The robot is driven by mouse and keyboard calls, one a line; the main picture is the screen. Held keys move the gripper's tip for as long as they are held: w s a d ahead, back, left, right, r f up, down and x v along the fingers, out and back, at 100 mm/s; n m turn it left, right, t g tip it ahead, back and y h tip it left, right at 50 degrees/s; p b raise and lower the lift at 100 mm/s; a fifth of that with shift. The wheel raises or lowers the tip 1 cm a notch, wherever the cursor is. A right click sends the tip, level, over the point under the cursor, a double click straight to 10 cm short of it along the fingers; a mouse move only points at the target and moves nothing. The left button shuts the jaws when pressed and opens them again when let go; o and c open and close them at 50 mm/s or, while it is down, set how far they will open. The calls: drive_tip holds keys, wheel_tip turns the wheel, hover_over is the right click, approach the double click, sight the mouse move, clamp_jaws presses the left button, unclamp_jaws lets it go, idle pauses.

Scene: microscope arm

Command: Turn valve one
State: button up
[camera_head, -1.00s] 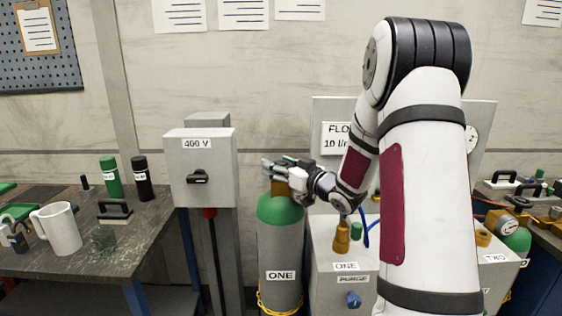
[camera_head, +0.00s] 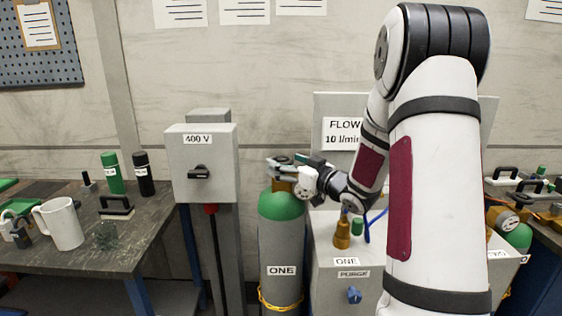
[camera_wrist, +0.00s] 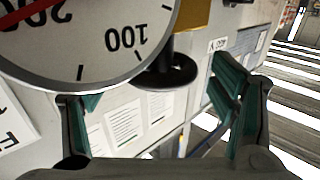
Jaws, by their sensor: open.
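The gas cylinder labelled ONE (camera_head: 281,235) stands upright in the middle, grey with a green shoulder. Its brass valve top (camera_head: 283,186) is partly hidden by my gripper (camera_head: 287,161), which is right at the top of the cylinder. In the wrist view my gripper (camera_wrist: 155,90) is open, its two green-padded fingers wide apart. Between them, toward the top, is a black round knob on a stem (camera_wrist: 168,76). A large white gauge (camera_wrist: 75,35) overlaps the space by the left finger. I cannot tell whether a finger touches the knob.
A grey 400 V box (camera_head: 201,165) stands just left of the cylinder. A grey cabinet (camera_head: 335,255) with a brass fitting (camera_head: 342,233) and a blue purge knob (camera_head: 354,295) is close on the right. A bench (camera_head: 145,235) with a white mug (camera_head: 61,223) is at far left.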

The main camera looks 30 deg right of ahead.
drive_tip(key=s+d, duration=0.1)
drive_tip(key=s, duration=0.8)
idle(0.5)
drive_tip(key=m+h+p, duration=0.5)
drive_tip(key=h+p, duration=0.3)
drive_tip(key=p, duration=0.5)
approach(278, 156)
drive_tip(key=shift+g, duration=0.4)
drive_tip(key=x, duration=0.8)
drive_tip(key=shift+w+d+r, duration=0.1)
drive_tip(key=shift+d+r, duration=0.05)
drive_tip(key=c, duration=1.2)
